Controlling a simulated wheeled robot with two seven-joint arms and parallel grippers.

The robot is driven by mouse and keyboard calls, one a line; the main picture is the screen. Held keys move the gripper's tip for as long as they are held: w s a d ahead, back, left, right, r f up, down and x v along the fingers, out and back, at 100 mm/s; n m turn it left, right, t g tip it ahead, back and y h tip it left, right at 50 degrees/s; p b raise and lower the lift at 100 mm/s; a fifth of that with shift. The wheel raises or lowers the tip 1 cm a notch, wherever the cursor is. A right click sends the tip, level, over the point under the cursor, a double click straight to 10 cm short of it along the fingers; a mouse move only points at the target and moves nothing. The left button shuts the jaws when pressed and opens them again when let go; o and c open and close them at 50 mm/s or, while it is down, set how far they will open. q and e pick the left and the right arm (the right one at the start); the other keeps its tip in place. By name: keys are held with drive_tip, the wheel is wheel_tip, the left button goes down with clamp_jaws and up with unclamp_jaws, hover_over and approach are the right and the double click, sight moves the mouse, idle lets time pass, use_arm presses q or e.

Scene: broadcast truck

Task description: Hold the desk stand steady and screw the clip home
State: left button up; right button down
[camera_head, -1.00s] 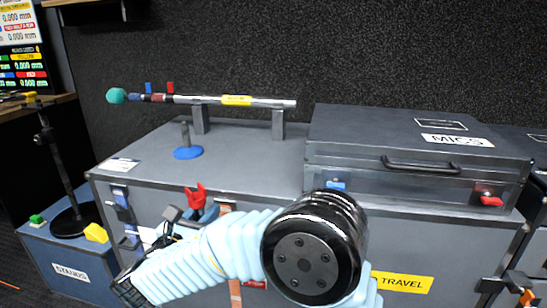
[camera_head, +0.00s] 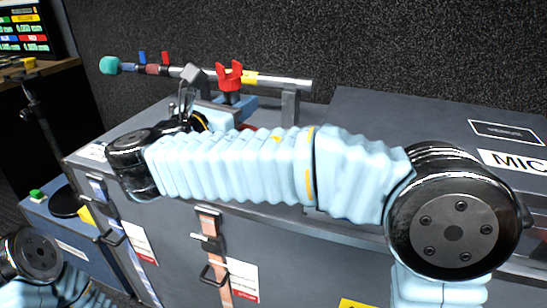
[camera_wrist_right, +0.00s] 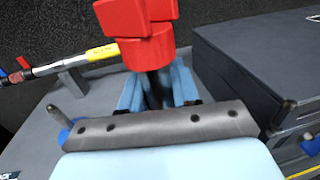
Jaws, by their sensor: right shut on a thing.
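The red clip (camera_head: 230,76) is upright in my right gripper (camera_head: 236,102), above the case top. In the right wrist view, the blue fingers (camera_wrist_right: 157,88) are closed around the dark stem under the clip (camera_wrist_right: 145,45). The desk stand shows there at lower left as a short grey post (camera_wrist_right: 57,116) on a blue base (camera_wrist_right: 67,134). It is apart from the clip and partly hidden by the gripper body. In the head view I cannot make out the stand behind my right wrist. My left arm shows only at the lower left; its gripper is out of view.
A long microphone pole (camera_head: 305,84) with a teal tip lies on grey supports behind the clip. A closed MICS case (camera_head: 400,120) stands at the right. The grey road case (camera_head: 300,250) carries both. A blue stands case (camera_head: 60,225) is at the left.

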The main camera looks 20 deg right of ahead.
drive_tip(key=w+d+f, duration=0.8)
drive_tip(key=w+f, duration=0.1)
drive_tip(key=w, duration=0.1)
drive_tip(key=shift+d, duration=0.35)
drive_tip(key=f, duration=0.3)
drive_tip(key=shift+w+d+f, duration=0.25)
drive_tip(key=shift+d+f, duration=0.05)
drive_tip(key=shift+f, duration=0.2)
drive_tip(key=shift+b, duration=0.3)
